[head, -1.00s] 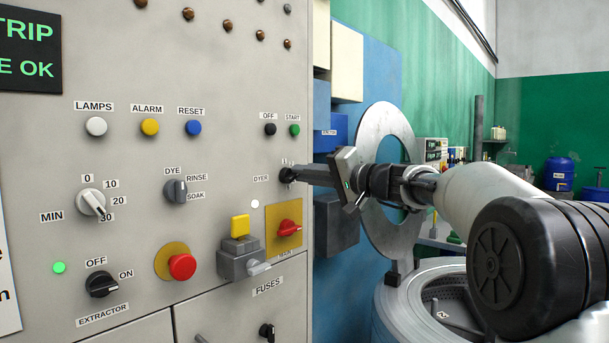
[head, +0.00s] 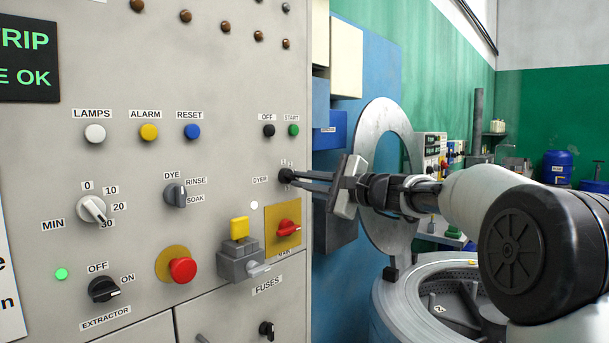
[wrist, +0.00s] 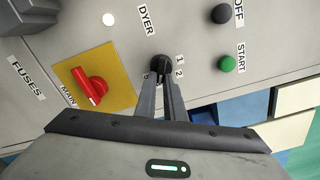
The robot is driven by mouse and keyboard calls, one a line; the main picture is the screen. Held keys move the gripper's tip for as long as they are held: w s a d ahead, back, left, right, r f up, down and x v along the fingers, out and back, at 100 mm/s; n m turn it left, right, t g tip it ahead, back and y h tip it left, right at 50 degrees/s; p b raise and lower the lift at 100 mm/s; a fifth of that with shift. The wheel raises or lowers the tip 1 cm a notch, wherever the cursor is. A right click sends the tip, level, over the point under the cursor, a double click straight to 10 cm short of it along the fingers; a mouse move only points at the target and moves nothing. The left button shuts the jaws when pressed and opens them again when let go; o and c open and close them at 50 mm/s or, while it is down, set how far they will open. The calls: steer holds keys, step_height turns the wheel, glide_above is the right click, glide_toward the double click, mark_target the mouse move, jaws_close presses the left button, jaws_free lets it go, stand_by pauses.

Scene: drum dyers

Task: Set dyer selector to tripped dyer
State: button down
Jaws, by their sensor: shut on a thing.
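The DYER selector (head: 284,175) is a small black knob near the right edge of the grey panel, with its DYER label to the left. In the wrist view the black knob (wrist: 157,64) sits beside the marks 1 and 2. My gripper (head: 296,177) reaches in from the right with its two long fingers shut on the knob. The fingers cover much of it, so I cannot tell which number it points to. A dark display (head: 27,54) at the top left shows green text, cut off by the picture edge, reading "RIP" and "E OK".
A red MAIN switch (head: 289,227) on a yellow plate is just below the selector. Black OFF (head: 268,131) and green START (head: 293,130) buttons are above it. A grey box with a yellow top (head: 239,228) juts out lower left. A drum machine (head: 420,300) stands right.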

steer(key=shift+s+a+f+m+p, duration=0.1)
steer(key=shift+m+p, duration=0.75)
steer(key=shift+m, duration=0.6)
steer(key=shift+s+a+f+m+p, duration=0.15)
steer(key=shift+m+p, duration=0.7)
steer(key=shift+m, duration=0.55)
steer(key=shift+s+f+m+p, duration=0.1)
steer(key=shift+m+p, duration=0.75)
steer(key=shift+m, duration=0.6)
steer(key=shift+f, duration=0.1)
steer(key=c, duration=1.8)
jaws_free()
steer(key=shift+c, duration=0.2)
steer(key=v, duration=1.7)
steer(key=shift+s+b, duration=0.2)
steer(key=shift+b, duration=0.1)
steer(key=shift+d, duration=0.15)
